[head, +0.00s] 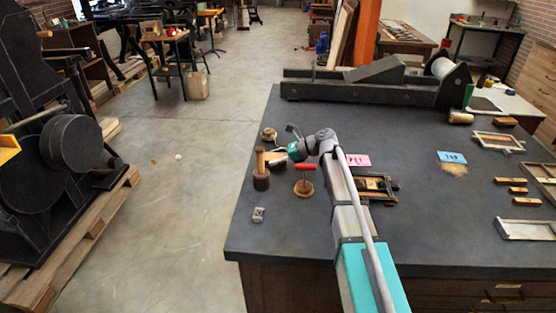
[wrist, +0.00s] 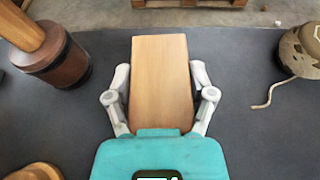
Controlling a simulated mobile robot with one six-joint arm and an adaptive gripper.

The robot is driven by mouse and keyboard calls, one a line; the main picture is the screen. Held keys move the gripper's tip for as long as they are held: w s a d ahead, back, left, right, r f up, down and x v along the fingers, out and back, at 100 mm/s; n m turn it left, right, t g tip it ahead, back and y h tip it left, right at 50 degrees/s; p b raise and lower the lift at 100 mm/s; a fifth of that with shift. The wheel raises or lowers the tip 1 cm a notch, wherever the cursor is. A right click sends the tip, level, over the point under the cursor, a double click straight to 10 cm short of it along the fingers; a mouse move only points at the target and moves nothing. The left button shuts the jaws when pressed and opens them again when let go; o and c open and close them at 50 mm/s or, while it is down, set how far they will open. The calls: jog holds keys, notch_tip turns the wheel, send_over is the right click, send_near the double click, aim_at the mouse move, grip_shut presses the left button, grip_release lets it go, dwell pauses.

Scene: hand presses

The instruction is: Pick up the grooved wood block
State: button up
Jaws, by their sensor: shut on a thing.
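The wood block (wrist: 160,90) is plain and light brown. In the wrist view it lies between the two grey fingers of my gripper (wrist: 161,76), which is shut on its sides. No groove shows on the face turned to the camera. In the head view my gripper (head: 281,156) is at the left part of the dark table, beside the mallet (head: 261,172). The block is mostly hidden there by the gripper and small in the picture. I cannot tell whether it touches the table.
The mallet (wrist: 62,58) stands close on the left in the wrist view, a twine ball (wrist: 303,48) on the right. A red-handled round tool (head: 304,180) stands nearby. A black press bed (head: 370,85) lies along the table's back. The front left table surface is mostly clear.

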aim_at(275, 156)
jog(key=shift+r, duration=0.15)
notch_tip(275, 156, up, 3)
jog(key=p, duration=0.3)
jog(key=w+a+r+p, duration=0.3)
jog(key=w+r+p, duration=0.6)
jog(key=w, duration=0.4)
jog(key=shift+w+r+p, duration=0.35)
jog(key=shift+p, duration=0.15)
jog(key=shift+a, duration=0.1)
